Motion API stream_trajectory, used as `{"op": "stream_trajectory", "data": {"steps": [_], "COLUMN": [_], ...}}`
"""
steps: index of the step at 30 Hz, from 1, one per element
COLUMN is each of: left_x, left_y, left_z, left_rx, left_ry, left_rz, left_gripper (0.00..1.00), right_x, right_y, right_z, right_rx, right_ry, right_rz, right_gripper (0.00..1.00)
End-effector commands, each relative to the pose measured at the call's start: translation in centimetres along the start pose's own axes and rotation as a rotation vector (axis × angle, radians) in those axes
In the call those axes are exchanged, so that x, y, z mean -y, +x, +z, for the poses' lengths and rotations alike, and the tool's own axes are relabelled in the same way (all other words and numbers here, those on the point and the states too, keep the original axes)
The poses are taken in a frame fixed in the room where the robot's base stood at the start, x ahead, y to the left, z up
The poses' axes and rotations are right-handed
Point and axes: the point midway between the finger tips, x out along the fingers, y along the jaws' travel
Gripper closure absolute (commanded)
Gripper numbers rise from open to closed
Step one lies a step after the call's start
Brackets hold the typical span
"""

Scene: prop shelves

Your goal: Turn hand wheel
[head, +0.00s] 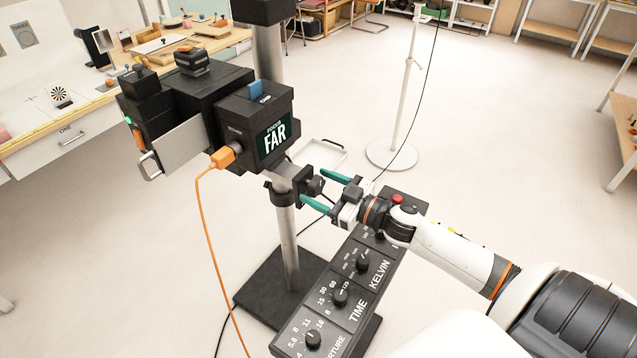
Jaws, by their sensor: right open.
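A black camera-like box (254,118) with a screen reading FAR is mounted on a metal pole (288,235). A small black wheel-like part (307,184) sticks out from the clamp on the pole, below the box. It looks like the hand wheel, but its rim is hard to make out. My right gripper (311,183) comes in from the right with its two teal fingers apart. The fingers lie on either side of the black part, and I cannot tell whether they touch it. My left gripper is not in view.
A black panel (350,310) with several dials and a red button (397,199) stands below my right gripper. An orange cable (207,240) hangs from the box. A white stand (391,153) is behind. A bench (75,135) is at left. Open floor lies around.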

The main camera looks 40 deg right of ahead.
Motion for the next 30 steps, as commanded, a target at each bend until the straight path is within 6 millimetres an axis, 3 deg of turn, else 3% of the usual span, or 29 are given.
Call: {"op": "stream_trajectory", "data": {"steps": [12, 21, 30], "left_x": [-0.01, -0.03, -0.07], "left_y": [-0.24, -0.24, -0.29], "left_z": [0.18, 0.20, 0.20], "left_rx": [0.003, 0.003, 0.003], "left_ry": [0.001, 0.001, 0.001], "left_rz": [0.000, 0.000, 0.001], "left_gripper": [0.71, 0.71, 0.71], "right_x": [-0.02, -0.02, 0.00], "right_y": [0.88, 0.86, 0.85], "right_z": [-0.02, 0.00, 0.02], "right_rx": [0.000, 0.000, 0.000], "right_ry": [0.000, -0.001, -0.043], "right_rz": [0.000, 0.000, 0.000], "right_gripper": [0.33, 0.77, 0.77]}}
